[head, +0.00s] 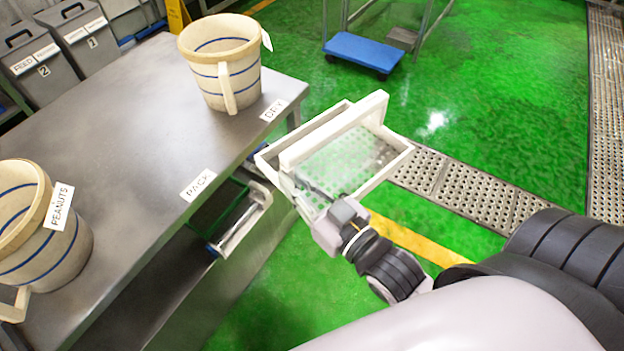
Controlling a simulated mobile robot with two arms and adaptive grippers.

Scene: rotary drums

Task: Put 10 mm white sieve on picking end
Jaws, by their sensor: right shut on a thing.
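A white-framed sieve (398,158) with a perforated see-through mesh is held in the air over the green floor, to the right of the steel table. My right gripper (322,205) is shut on the near left side of the sieve frame, which is tilted. The fingertips are partly hidden by the frame and the gripper body. No size mark on the sieve is readable. My left gripper is not in view. No label for a picking end shows.
The steel table (135,120) bears a striped bucket (215,85) near the DRY label (273,110) and another with a PEANUTS label (58,207). A blue cart (362,50) stands on the floor behind.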

